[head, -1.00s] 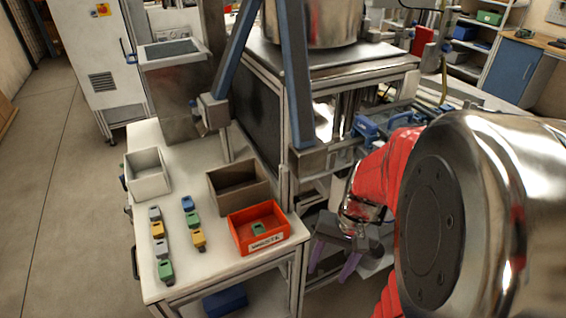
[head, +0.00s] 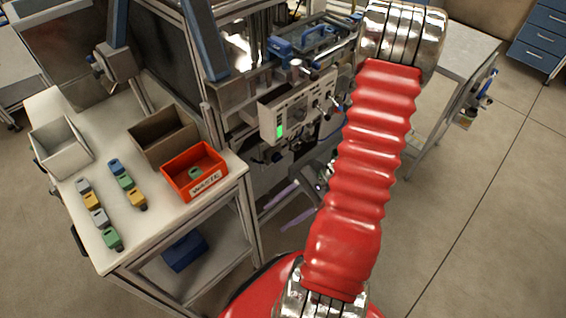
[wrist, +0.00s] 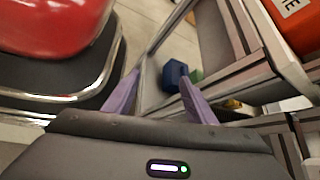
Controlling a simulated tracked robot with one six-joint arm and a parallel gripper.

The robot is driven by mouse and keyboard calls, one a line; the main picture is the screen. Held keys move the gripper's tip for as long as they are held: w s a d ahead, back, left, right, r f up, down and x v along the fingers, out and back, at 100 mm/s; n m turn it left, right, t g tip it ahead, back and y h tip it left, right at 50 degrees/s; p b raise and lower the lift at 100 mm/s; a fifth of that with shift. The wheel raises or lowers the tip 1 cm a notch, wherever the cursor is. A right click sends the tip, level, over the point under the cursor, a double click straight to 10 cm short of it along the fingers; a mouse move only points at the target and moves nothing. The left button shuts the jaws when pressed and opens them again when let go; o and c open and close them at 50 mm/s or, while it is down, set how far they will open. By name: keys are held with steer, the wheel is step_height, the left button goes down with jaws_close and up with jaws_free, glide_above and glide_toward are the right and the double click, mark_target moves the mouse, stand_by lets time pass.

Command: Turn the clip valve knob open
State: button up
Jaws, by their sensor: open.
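The machine's pale control panel (head: 287,112), with a lit green display (head: 280,130), faces forward in the middle of the head view. Small dark knobs and fittings (head: 328,104) sit at its right side. I cannot tell which one is the clip valve knob or how it is turned. No knob shows there.
The white cart at left bears an orange waste bin (head: 194,170) with a green clip inside, a brown bin (head: 163,137), a white bin (head: 62,147) and several coloured clips. A blue box (wrist: 174,75) lies on the lower shelf. Open floor (head: 470,200) is at right.

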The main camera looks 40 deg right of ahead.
mark_target(277, 159)
steer(key=w+d+f+m+t+h, duration=0.2)
steer(key=d+f+m+t+h, duration=0.2)
steer(key=d+t, duration=0.3)
steer(key=w+d+f+m+t+h, duration=0.2)
steer(key=d+f+m+t+h, duration=0.2)
steer(key=d, duration=0.6)
steer(key=f+t+h, duration=0.2)
steer(key=t, duration=0.1)
steer(key=shift+w+d+h, duration=0.3)
steer(key=shift+w+d, duration=0.05)
steer(key=shift+w, duration=0.05)
steer(key=w, duration=1.3)
steer(key=shift+w+a, duration=0.2)
steer(key=shift+w, duration=0.2)
